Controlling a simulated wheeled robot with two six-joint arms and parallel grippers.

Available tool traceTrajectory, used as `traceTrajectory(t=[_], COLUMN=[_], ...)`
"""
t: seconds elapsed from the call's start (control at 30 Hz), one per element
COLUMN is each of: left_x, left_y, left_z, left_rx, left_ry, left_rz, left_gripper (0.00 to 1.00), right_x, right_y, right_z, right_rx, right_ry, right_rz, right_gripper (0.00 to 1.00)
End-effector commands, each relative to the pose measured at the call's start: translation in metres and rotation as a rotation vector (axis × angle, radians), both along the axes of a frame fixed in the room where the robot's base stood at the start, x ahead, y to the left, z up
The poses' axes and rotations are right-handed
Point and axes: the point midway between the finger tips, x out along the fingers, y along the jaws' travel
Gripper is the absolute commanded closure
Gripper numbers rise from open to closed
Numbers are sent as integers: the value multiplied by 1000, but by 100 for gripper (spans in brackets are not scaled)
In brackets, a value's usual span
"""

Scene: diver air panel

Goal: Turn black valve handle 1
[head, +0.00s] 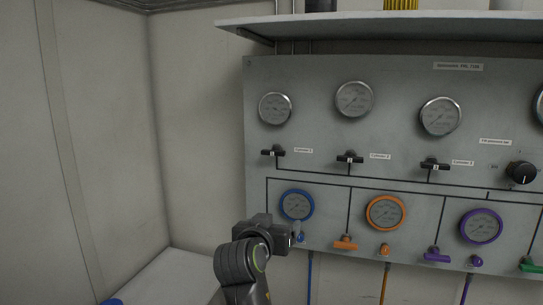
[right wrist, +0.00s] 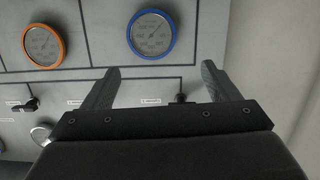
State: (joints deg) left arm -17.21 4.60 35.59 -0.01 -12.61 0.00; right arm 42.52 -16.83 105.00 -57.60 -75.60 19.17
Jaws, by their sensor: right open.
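Black valve handle 1 (head: 272,151) is a small black crossbar, roughly level, below the leftmost upper gauge in the head view. It also shows in the right wrist view (right wrist: 182,98), upside down, in the gap between the finger bases and partly hidden by the gripper body. My right gripper (head: 294,234) is in front of the panel, below handle 1 in the head picture, near the blue gauge. Its fingers (right wrist: 161,75) are spread with nothing between them touching. Contact with the handle is not seen. My left gripper is not in view.
The grey panel (head: 315,78) carries similar black handles 2 (head: 350,157) and 3 (head: 435,164) to the right. Below are a blue gauge (head: 297,204), an orange gauge (head: 386,213) and coloured handles. A shelf (head: 380,24) juts out above. Bare wall (head: 200,150) lies left.

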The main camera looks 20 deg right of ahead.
Motion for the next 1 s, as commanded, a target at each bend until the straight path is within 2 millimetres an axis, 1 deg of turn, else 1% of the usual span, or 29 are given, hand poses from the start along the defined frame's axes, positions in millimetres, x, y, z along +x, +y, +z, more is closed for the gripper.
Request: traceTrajectory(t=[0.03, 0.1, 0.2, 0.3, 0.43, 0.57, 0.67, 1.0], left_x=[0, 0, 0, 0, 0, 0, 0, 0], left_y=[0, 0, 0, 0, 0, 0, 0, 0], left_z=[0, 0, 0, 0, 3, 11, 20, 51], left_rx=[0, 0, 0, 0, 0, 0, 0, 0], left_ry=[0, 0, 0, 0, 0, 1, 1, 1], left_rz=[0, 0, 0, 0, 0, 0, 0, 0], left_gripper=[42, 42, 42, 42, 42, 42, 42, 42], right_x=[5, 7, 6, 5, 8, 20, 35, 96], right_y=[15, 30, 45, 54, 55, 46, 34, -7], right_z=[30, 62, 95, 114, 122, 123, 125, 124], right_rx=[-13, -31, -51, -63, -70, -73, -74, -72], right_ry=[-50, -104, -163, -195, -207, -206, -205, -203], right_rz=[2, -3, -8, -11, -14, -17, -17, -17], right_gripper=[18, 18, 18, 18, 18, 18, 18, 18])
